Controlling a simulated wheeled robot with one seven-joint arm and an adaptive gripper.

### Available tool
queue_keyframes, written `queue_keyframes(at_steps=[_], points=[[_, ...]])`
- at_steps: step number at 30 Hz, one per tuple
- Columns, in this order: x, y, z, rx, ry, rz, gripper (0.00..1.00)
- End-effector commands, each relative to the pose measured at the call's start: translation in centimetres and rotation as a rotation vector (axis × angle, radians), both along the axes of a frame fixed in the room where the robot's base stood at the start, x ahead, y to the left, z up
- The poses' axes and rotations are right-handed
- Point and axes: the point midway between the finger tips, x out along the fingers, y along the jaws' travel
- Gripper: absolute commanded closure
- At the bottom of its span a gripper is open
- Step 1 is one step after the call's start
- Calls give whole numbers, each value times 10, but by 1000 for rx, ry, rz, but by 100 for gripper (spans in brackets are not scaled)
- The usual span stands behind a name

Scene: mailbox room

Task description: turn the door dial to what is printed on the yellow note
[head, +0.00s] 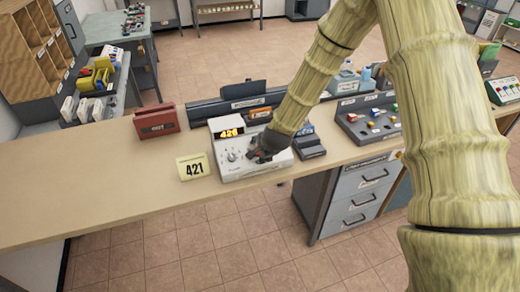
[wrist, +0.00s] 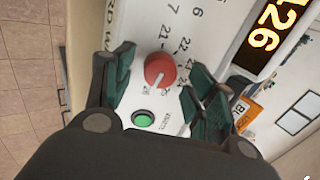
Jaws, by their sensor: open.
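The yellow note (head: 194,167) stands on the counter at the left of the white control box and reads 421. The box (head: 262,172) has a lit display (head: 230,132) reading 426; the display also shows in the wrist view (wrist: 265,38). In the wrist view, a red dial (wrist: 160,70) on the panel has printed numbers around it, and its white line points down towards about 26. My gripper (wrist: 163,64) is open, with one green finger on each side of the red dial. I cannot tell whether the fingers touch it. In the head view, my gripper (head: 262,152) hides the panel's right part.
A green button (wrist: 143,118) sits just below the dial, between my fingers. A small knob (head: 232,155) is on the panel's left. A red box (head: 155,121) stands left of the control box, a grey tray (head: 368,125) right. The counter's left end is clear.

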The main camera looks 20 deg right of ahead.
Motion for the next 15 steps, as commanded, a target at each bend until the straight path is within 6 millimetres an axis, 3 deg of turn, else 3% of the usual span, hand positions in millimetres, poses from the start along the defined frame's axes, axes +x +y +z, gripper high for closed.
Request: queue_keyframes(at_steps=[15], points=[[6, 0, -8, 0, 1, 0, 44]])
